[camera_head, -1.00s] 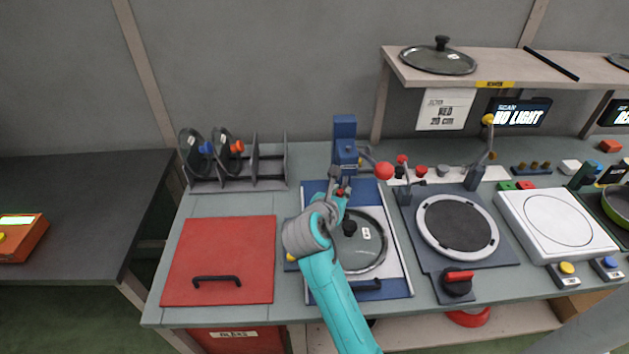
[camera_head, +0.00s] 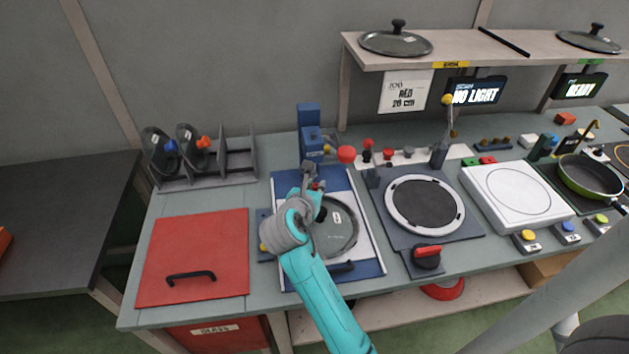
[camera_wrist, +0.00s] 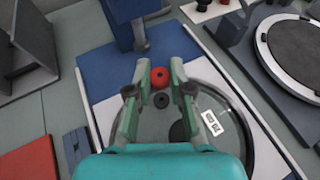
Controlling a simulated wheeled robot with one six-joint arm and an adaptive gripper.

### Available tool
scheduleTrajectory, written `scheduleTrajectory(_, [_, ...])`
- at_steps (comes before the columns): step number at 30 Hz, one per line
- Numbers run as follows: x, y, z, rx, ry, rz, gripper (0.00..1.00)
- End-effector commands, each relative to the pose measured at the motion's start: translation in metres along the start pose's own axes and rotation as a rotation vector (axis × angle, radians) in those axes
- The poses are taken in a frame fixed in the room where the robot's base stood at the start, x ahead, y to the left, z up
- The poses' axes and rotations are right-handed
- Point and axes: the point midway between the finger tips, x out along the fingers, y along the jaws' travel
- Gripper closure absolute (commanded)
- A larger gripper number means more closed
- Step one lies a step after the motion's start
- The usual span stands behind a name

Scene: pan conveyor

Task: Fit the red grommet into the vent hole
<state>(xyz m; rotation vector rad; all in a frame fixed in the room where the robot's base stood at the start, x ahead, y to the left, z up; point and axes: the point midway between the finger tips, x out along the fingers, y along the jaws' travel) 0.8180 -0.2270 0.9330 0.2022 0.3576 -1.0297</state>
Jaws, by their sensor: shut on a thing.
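The red grommet (camera_wrist: 160,77) is between the fingertips of my gripper (camera_wrist: 159,74) in the wrist view. My gripper (camera_head: 313,186) is shut on it, over the far part of the glass lid. The glass lid (camera_head: 343,238) lies on the blue and white press plate, and it also shows in the wrist view (camera_wrist: 233,152). A small dark round spot (camera_wrist: 161,100), probably the vent hole, shows just nearer than the grommet in the wrist view. The grommet's height above the lid is hard to tell. The lid's black knob (camera_wrist: 180,132) is partly hidden by my gripper.
A blue press (camera_head: 310,138) with a red-balled lever (camera_head: 346,154) stands just behind the lid. A rack (camera_head: 222,165) with lids is at back left, a red panel (camera_head: 195,250) at left. A round black plate (camera_head: 424,203) is at right.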

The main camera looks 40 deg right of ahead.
Motion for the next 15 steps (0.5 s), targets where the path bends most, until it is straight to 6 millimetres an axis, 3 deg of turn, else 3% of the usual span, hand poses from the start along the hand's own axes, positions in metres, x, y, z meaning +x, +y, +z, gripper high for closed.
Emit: scheduleTrajectory(15, [0.011,0.0,-0.026,-0.001,0.0,-0.001,0.98])
